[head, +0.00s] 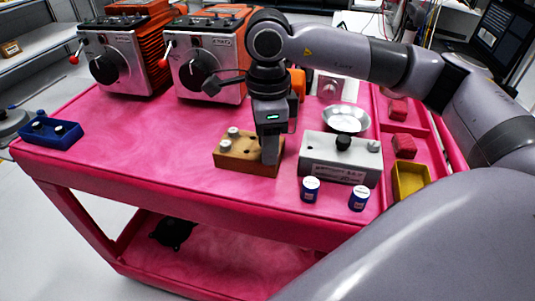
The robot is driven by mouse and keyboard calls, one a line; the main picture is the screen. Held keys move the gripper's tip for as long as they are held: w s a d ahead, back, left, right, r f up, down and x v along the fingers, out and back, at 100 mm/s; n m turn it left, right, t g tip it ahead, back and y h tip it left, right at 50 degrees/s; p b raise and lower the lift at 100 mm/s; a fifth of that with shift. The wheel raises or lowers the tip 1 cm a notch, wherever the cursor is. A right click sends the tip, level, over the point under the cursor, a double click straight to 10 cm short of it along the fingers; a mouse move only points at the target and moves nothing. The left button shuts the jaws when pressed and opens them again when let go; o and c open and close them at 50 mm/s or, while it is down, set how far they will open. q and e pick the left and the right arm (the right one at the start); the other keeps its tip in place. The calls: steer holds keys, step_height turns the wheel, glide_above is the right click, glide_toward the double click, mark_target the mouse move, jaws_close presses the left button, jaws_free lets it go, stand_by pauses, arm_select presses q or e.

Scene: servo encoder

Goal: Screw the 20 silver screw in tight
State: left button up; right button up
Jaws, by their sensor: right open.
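My right gripper (270,157) points down over the right part of a wooden block (240,162) on the pink cart. Its fingers hide part of the block, and the gap between them does not show clearly. Two silver cylinders, one at the back (233,132) and one at the front left (224,144), stand on the block. To the right, a light grey block (325,172) carries a black knob (343,143) and a silver knob (374,146). The markings on these silver pieces are too small to read. My left gripper is not in view.
Two orange-and-silver machines (122,62) stand at the back left. Two small blue-and-white jars (310,189) stand before the grey block. A silver dish (346,119) is behind it. A yellow bin (410,180) is at right, a blue tray (52,134) far left. The left-front cart top is clear.

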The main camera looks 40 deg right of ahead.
steer(key=c, duration=0.7)
steer(key=shift+r+p, duration=1.7)
steer(key=shift+r, duration=0.9)
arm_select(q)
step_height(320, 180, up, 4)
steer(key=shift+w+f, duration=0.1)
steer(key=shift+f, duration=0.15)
